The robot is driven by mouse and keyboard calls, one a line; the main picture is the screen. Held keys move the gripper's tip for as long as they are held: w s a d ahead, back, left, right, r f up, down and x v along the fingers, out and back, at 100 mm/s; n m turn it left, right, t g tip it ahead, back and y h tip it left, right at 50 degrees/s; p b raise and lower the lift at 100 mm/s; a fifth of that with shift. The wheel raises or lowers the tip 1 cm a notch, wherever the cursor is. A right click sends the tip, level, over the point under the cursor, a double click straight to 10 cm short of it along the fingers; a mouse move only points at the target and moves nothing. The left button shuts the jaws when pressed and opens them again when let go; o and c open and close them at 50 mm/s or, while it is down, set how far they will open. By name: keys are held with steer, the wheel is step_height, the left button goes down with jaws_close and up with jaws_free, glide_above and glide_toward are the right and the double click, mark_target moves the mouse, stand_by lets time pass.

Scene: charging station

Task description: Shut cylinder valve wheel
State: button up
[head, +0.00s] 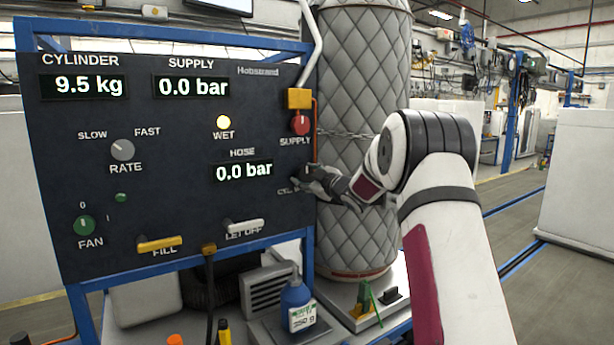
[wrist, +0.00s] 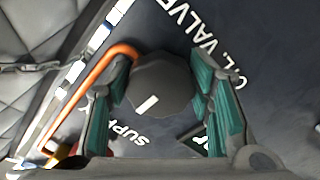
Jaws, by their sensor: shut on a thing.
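The cylinder valve wheel (wrist: 160,88) is a dark grey many-sided knob with a white mark on its face, on the dark panel (head: 180,130). In the wrist view my gripper (wrist: 161,70) has one teal-padded finger on each side of the wheel and is shut on it. In the head view my gripper (head: 308,181) is at the panel's right edge and covers most of the wheel and part of its label. The cylinder display (head: 87,86) reads 9.5 kg. The supply display (head: 192,86) and hose display (head: 243,172) read 0.0 bar.
The red supply knob (head: 300,125) sits just above my gripper. An orange pipe (wrist: 85,85) runs close beside one finger. The quilted cylinder (head: 352,245) with a chain stands right behind the panel. The yellow fill lever (head: 160,244) and white let-off lever (head: 244,226) are lower left.

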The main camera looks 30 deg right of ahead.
steer(key=o, duration=1.2)
steer(key=shift+c, duration=0.2)
steer(key=shift+s, duration=0.1)
steer(key=s, duration=1.1)
steer(key=shift+s+d, duration=0.2)
steer(key=shift+s, duration=0.2)
